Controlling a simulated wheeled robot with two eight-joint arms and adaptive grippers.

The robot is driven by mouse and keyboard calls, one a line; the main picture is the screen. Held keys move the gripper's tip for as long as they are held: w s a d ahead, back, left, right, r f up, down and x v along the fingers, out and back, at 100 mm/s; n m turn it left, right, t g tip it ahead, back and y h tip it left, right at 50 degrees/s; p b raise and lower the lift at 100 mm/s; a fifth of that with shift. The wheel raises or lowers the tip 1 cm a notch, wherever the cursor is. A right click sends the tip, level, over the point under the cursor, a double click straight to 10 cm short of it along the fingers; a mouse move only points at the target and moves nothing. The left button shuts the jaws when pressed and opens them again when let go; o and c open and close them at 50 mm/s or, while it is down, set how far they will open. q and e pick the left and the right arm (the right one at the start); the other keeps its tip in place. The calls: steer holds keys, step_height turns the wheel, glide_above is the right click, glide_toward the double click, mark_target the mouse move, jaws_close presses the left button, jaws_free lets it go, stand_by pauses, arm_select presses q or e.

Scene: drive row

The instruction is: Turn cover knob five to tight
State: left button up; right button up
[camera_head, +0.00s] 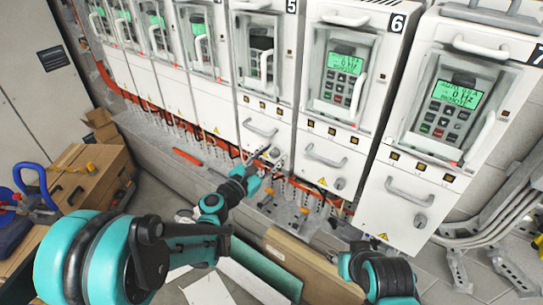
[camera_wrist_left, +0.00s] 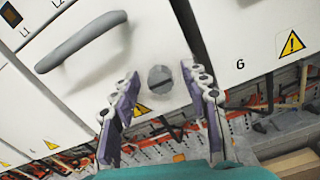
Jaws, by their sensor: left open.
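Cover knob five (camera_head: 276,152) is a small grey round knob on the lower white cover of drive cabinet 5 (camera_head: 252,110). In the left wrist view the knob (camera_wrist_left: 160,78) shows whole, with a slot across its face. My left gripper (camera_head: 262,160) is close to that cover. In the left wrist view its two fingers (camera_wrist_left: 160,88) are spread, one to the left and one to the right of the knob, with visible gaps; I cannot tell how deep they reach. My right arm (camera_head: 385,275) shows at the lower right; its finger state is unclear.
A bar handle (camera_wrist_left: 85,40) sits to the left of the knob. Cabinet 6 (camera_head: 315,120) and cabinet 7 (camera_head: 405,185) stand to the right with similar knobs and handles. Orange cabling runs below the covers.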

arm_select(q)
jaws_close()
steer(key=m+b, duration=0.2)
steer(key=m, duration=0.1)
steer(key=shift+f, duration=0.15)
steer(key=m+b, duration=0.2)
steer(key=m, duration=0.2)
steer(key=m+b, duration=0.1)
steer(key=m, duration=0.3)
steer(key=shift+m+b, duration=0.3)
steer(key=shift+b, duration=0.05)
steer(key=shift+m+b, duration=0.55)
steer(key=shift+m, duration=1.65)
